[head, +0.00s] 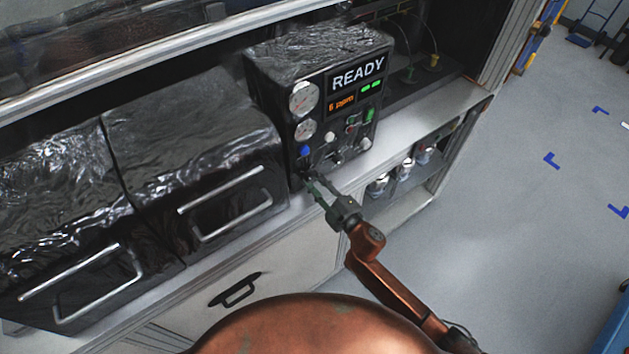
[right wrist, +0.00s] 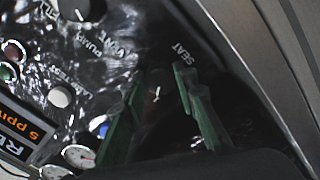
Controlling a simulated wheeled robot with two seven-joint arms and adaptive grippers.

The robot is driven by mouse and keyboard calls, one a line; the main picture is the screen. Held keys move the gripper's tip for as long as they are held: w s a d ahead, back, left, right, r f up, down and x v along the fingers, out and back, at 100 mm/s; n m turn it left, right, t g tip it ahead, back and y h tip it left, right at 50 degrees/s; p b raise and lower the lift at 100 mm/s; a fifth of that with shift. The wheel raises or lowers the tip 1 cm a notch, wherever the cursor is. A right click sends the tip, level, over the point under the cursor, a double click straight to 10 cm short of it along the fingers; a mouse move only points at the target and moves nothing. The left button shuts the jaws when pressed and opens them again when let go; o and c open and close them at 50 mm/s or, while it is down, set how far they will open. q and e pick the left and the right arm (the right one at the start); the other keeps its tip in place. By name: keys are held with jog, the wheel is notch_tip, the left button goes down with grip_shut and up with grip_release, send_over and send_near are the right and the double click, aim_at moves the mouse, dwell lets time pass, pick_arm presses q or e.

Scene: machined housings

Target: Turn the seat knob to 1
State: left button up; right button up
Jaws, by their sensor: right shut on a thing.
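The seat knob (right wrist: 156,98) is a dark round knob with a short pale pointer line, beside the "SEAT" lettering on the black panel in the right wrist view. My right gripper (right wrist: 160,88) has its green fingers on both sides of it and is shut on it. In the head view my right gripper (head: 312,182) is at the lower left corner of the black instrument box (head: 312,58), and the knob is hidden or too dark to make out there. No numeral by the knob is readable. My left gripper is not in view.
The box has a READY display (head: 357,75), gauges (head: 303,98) and a blue knob (head: 304,150) near my gripper. Black cases with metal handles (head: 222,204) stand at left. Bottles (head: 378,184) sit on a shelf below. Open floor lies at right.

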dwell(0.4)
jog(key=o, duration=1.2)
jog(key=shift+c, duration=0.2)
jog(key=shift+s+d, duration=0.1)
jog(key=v, duration=1.1)
jog(key=shift+s+d, duration=0.2)
jog(key=shift+s, duration=0.05)
